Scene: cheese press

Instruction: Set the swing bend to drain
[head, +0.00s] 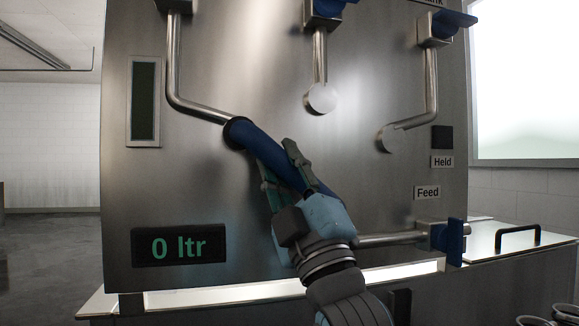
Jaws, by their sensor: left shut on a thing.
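The swing bend shows as a dark blue tube (262,142) with a black collar at its upper left end, where it meets a bent steel pipe (172,65). It slants down to the right across the steel panel. My left gripper (282,162) comes from below and is shut on the blue tube, one finger on each side of it. The gripper hides the tube's lower right end, so I cannot tell what that end meets. A "Feed" label (427,192) and a "Held" label (442,161) are on the panel's right side. My right gripper is out of view.
Round pale pipe ends (321,98) and a bent pipe (431,85) are on the panel. Blue valve handles show at the top, and another (455,241) at lower right. A display (178,246) reads "0 ltr". A steel ledge with a black handle (517,237) is at right.

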